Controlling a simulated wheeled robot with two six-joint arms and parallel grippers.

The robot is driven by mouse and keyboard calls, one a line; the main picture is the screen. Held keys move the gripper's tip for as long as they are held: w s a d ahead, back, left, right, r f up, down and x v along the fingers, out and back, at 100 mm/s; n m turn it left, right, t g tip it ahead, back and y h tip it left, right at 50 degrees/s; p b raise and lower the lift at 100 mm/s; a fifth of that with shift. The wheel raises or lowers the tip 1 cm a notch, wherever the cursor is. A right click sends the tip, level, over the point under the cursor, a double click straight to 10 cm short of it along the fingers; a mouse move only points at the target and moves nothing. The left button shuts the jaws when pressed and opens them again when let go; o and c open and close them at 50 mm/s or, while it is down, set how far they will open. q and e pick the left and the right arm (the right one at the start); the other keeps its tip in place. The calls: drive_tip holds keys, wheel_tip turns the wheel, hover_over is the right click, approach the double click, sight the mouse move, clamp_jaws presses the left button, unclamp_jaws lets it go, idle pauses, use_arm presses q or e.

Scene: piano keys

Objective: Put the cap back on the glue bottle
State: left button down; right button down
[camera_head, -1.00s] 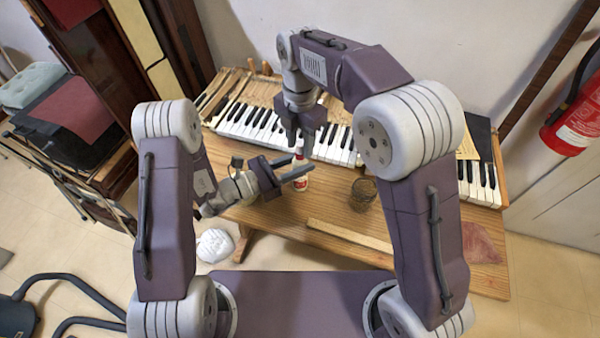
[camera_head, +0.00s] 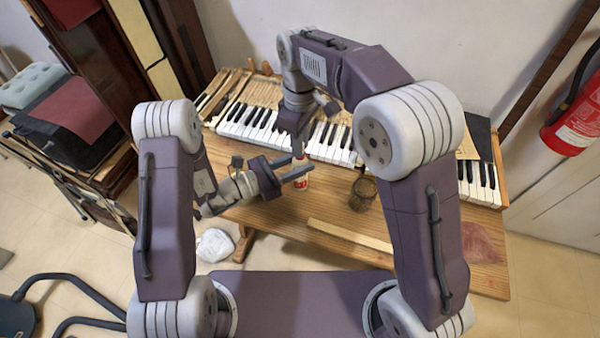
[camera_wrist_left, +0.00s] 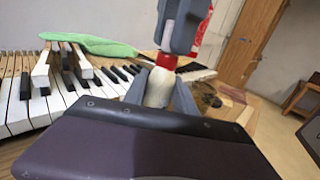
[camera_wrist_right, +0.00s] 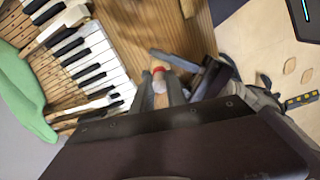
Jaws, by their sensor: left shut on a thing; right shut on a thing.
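The glue bottle (camera_head: 301,182), pale with a red label, stands upright between the fingers of my left gripper (camera_head: 297,173), which is shut on it. In the left wrist view the pale bottle body (camera_wrist_left: 159,88) shows between the fingers, with a red band (camera_wrist_left: 166,61) above it. My right gripper (camera_head: 298,150) points down directly over the bottle and is shut on the pale cap (camera_wrist_right: 160,87), seen between its fingers in the right wrist view. The cap is lined up with the bottle's top. Fingers hide the join, so I cannot tell whether it is seated.
A glass jar (camera_head: 363,192) stands right of the bottle on the wooden table (camera_head: 335,215). A wooden strip (camera_head: 350,236) lies near the front edge. The piano keys (camera_head: 333,143) run behind. A green cloth (camera_wrist_left: 92,44) lies beyond the keys.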

drive_tip(key=m, duration=0.6)
drive_tip(key=shift+m, duration=0.3)
drive_tip(key=m, duration=1.3)
drive_tip(key=shift+m, duration=0.3)
drive_tip(key=c, duration=1.3)
unclamp_jaws()
drive_tip(key=shift+o, duration=0.2)
wheel_tip(320, 180, up, 12)
